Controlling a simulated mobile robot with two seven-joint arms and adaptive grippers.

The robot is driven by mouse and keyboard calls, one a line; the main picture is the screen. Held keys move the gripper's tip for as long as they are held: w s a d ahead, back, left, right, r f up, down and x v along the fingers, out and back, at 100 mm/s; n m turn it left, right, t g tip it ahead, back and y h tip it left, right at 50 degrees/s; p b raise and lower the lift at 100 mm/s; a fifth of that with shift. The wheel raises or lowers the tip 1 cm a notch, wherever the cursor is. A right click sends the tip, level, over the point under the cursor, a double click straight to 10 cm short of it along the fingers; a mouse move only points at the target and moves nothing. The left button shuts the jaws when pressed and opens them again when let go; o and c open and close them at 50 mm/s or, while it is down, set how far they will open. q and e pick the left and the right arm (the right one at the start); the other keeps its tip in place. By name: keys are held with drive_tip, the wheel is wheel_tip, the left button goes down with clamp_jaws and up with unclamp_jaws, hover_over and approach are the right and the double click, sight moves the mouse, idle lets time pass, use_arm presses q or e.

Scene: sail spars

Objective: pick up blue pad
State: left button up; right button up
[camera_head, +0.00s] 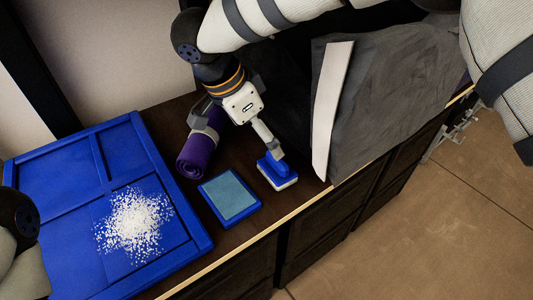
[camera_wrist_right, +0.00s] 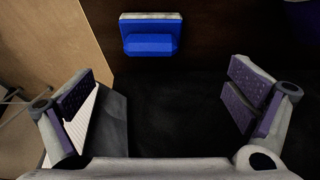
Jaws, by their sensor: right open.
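A blue block with a raised grip and a pale base (camera_head: 278,173) sits on the dark brown top. It also shows at the top of the right wrist view (camera_wrist_right: 151,35), ahead of the jaws and not between them. A flat square blue pad with a teal face (camera_head: 230,196) lies to its left. I cannot tell which is the blue pad. My right gripper (camera_head: 236,142) is open, with one finger over or beside the blue block in the head view. In the wrist view its fingers (camera_wrist_right: 168,92) are wide apart and empty. My left gripper is out of view.
A rolled purple cloth (camera_head: 195,152) lies near the right gripper's other finger. A blue tray (camera_head: 190,222) with white grains (camera_head: 135,222) stands at the left. A dark grey slab with a pale edge (camera_head: 390,85) stands right of the blue block. The front edge is close.

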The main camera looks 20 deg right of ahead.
sight(277, 164)
drive_tip(key=x, duration=0.3)
drive_tip(key=s+x, duration=0.1)
drive_tip(key=x, duration=0.7)
drive_tip(key=shift+s+d, duration=0.1)
drive_tip(key=shift+s, duration=0.05)
drive_tip(key=c, duration=1.3)
